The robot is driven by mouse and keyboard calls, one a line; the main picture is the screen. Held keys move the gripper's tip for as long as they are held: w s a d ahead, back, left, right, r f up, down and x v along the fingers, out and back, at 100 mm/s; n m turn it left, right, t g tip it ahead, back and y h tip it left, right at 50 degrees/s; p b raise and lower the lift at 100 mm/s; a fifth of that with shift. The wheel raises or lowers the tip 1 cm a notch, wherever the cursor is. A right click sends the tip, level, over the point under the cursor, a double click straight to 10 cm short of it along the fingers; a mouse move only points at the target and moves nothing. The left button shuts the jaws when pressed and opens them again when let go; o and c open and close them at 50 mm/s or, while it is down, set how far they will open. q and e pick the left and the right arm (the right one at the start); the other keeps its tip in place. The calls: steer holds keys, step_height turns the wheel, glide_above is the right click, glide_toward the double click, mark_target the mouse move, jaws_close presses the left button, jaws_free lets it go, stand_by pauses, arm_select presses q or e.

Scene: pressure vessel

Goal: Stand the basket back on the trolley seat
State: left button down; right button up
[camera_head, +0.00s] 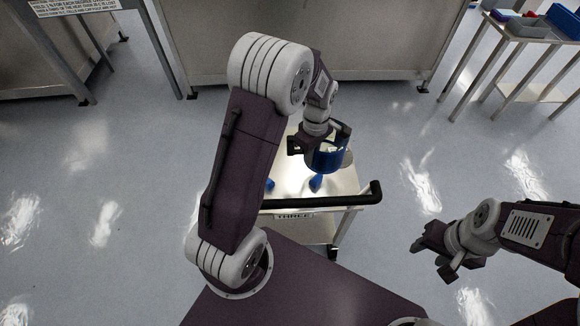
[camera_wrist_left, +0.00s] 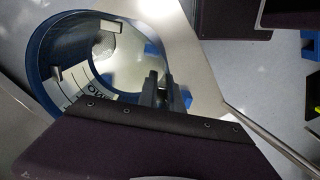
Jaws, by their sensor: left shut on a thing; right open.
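The blue round basket (camera_head: 327,160) is in my left gripper (camera_head: 312,143), held over the trolley top (camera_head: 343,184). In the left wrist view, the gripper (camera_wrist_left: 162,90) is shut at the rim of the basket (camera_wrist_left: 42,62). That view looks into the basket, where pale metal tabs and a white label with dark letters show. Blue pieces (camera_head: 316,183) show on the trolley top below the basket. I cannot tell whether the basket touches the trolley or where exactly the seat is. My right gripper (camera_head: 446,258) is open and empty over the floor, right of the trolley.
The trolley's black handle (camera_head: 322,200) and a plate reading THREE (camera_head: 295,216) face me. A metal bench (camera_head: 300,45) stands behind the trolley. A table with bins (camera_head: 525,28) stands at the far right. The floor on both sides is clear.

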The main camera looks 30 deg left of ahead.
arm_select(q)
steer(key=shift+a+f, duration=0.15)
steer(key=shift+f, duration=0.05)
steer(key=a+f+b, duration=0.1)
steer(key=a+f, duration=0.2)
steer(key=a+f+b, duration=0.1)
steer(key=a+f, duration=0.3)
steer(key=s+a+f, duration=0.1)
steer(key=a+f, duration=0.2)
steer(key=a, duration=0.1)
steer(key=shift+a+f+b, duration=0.15)
steer(key=shift+f+b, duration=0.05)
steer(key=shift+b, duration=0.2)
steer(key=shift+w+f, duration=0.1)
steer(key=shift+f, duration=0.2)
steer(key=shift+r, duration=0.1)
steer(key=c, duration=1.5)
jaws_free()
